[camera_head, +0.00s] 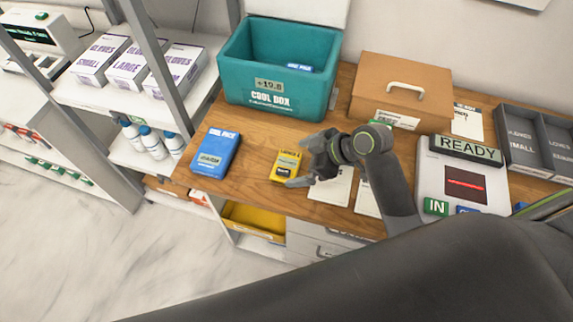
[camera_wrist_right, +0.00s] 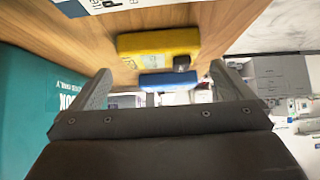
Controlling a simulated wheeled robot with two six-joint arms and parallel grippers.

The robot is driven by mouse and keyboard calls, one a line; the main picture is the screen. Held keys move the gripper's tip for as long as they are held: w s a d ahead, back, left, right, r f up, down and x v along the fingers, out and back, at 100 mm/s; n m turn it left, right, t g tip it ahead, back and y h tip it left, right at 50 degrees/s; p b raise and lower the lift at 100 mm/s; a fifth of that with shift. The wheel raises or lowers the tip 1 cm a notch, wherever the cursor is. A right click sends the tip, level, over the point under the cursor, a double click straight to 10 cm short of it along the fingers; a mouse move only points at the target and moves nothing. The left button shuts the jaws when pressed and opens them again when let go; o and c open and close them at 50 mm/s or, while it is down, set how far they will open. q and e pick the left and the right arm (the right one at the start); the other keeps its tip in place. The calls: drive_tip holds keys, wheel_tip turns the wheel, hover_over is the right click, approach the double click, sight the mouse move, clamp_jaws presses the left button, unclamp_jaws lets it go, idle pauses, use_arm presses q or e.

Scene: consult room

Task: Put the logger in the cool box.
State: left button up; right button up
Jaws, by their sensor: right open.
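The logger (camera_head: 286,165) is a small yellow device lying on the wooden desk, in front of the cool box. My right gripper (camera_head: 299,162) is open and empty just to the right of the logger, its fingers pointing at it. In the right wrist view the yellow logger (camera_wrist_right: 158,42) shows ahead of the two spread fingers (camera_wrist_right: 160,80), not held. The teal cool box (camera_head: 275,97) stands at the back of the desk with its lid up. A blue pack (camera_head: 299,67) shows inside it. My left gripper is not in view.
A blue cool pack (camera_head: 215,152) lies left of the logger. A brown box with a handle (camera_head: 402,90) stands right of the cool box. Papers (camera_head: 331,187) lie by my gripper. A READY device (camera_head: 465,150) and grey trays (camera_head: 537,140) are at right; shelves are at left.

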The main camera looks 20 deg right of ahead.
sight(288, 166)
drive_tip(key=shift+p+x, duration=0.5)
drive_tip(key=shift+x, duration=1.6)
drive_tip(key=c, duration=0.9)
